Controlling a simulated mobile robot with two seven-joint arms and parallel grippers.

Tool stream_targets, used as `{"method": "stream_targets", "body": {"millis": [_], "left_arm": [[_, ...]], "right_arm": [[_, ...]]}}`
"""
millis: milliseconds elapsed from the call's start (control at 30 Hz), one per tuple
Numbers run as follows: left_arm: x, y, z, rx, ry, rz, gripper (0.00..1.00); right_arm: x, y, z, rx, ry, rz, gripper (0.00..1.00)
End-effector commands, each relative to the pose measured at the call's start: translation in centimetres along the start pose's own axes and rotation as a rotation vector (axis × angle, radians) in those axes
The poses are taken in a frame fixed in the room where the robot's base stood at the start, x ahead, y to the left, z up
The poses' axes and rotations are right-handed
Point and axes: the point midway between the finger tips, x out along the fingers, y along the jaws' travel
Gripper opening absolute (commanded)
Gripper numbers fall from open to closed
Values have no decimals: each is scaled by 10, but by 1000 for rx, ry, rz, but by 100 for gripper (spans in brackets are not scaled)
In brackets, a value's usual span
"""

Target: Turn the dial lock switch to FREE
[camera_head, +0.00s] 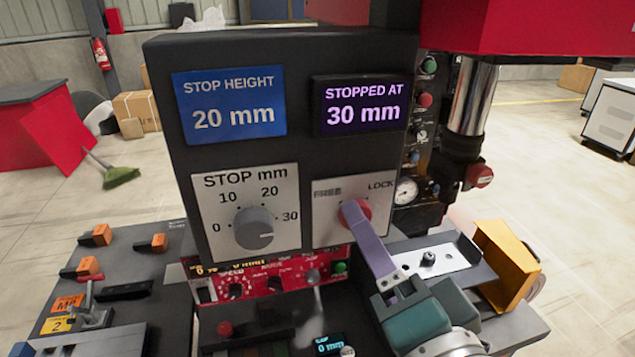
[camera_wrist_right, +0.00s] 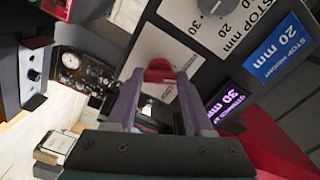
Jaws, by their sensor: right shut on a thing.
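The dial lock switch (camera_head: 346,215) is a red knob on a white plate (camera_head: 324,229) at the lower right of the dark panel. FREE is printed at the plate's upper left and LOCK at its upper right. My right gripper (camera_head: 360,211) reaches up from the lower right with its purple fingers at the knob, shut on it. In the right wrist view, the red knob (camera_wrist_right: 158,68) sits between the two fingertips (camera_wrist_right: 160,76). The fingers hide part of the knob, and I cannot tell which way it points. My left gripper is not in view.
The grey STOP mm dial (camera_head: 253,228) is left of the switch. Above are a blue STOP HEIGHT 20 mm sign (camera_head: 229,104) and a STOPPED AT 30 mm display (camera_head: 361,105). A metal column (camera_head: 473,97) and yellow bracket (camera_head: 506,262) stand to the right.

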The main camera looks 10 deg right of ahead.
Motion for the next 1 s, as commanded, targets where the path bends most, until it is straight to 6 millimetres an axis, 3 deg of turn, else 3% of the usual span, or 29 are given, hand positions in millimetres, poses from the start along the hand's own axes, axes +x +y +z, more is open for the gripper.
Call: {"method": "stream_targets", "body": {"millis": [433,1000], "left_arm": [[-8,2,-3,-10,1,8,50],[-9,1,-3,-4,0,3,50]], "right_arm": [[0,0,0,-283,1,0,0],[0,0,0,-353,1,-1,0]]}}
